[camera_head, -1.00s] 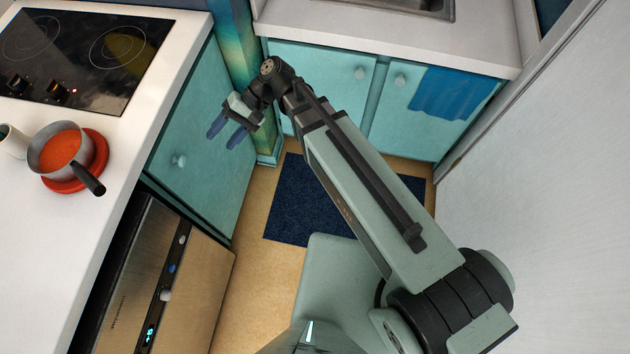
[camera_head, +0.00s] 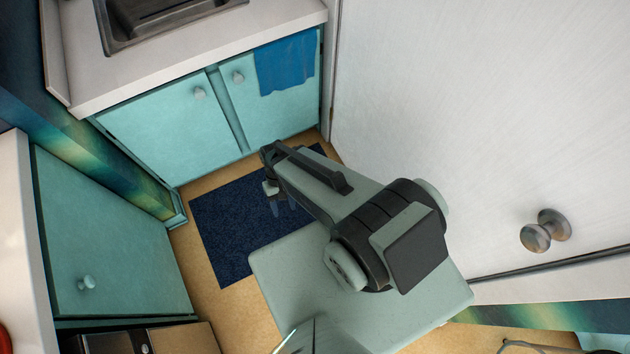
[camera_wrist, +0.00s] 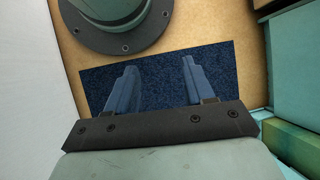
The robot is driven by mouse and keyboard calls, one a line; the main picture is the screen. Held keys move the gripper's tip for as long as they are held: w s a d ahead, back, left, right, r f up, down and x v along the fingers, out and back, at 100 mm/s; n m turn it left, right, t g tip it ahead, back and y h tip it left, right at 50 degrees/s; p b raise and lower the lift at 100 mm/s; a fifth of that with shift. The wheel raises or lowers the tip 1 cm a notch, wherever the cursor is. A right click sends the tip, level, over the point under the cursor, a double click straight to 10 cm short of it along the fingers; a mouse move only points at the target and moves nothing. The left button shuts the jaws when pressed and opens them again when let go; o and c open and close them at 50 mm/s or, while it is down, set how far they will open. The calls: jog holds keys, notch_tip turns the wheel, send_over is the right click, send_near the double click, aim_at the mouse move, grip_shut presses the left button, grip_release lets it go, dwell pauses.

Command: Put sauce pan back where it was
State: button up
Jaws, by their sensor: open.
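The sauce pan is out of sight in both current views. A sliver of a red thing (camera_head: 3,338), likely the red mat seen under the pan earlier, shows on the white counter at the left edge of the head view. My gripper (camera_head: 283,208) hangs over the dark blue floor mat, open and empty. In the wrist view my gripper (camera_wrist: 158,68) shows its two blue fingers spread wide, with only the mat between them.
A sink (camera_head: 165,18) is set in the far counter above teal cabinets with a blue towel (camera_head: 287,65). A white door with a round knob (camera_head: 545,230) stands at the right. The dark blue mat (camera_head: 225,235) lies clear on the floor.

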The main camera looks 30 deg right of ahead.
jog(key=s+d+f+h, duration=0.1)
jog(key=s+d+f, duration=0.3)
jog(key=s+d, duration=0.4)
jog(key=shift+s+d+f+g+h, duration=0.15)
jog(key=shift+s+d+g+h, duration=0.2)
jog(key=shift+d, duration=0.4)
jog(key=shift+w, duration=0.1)
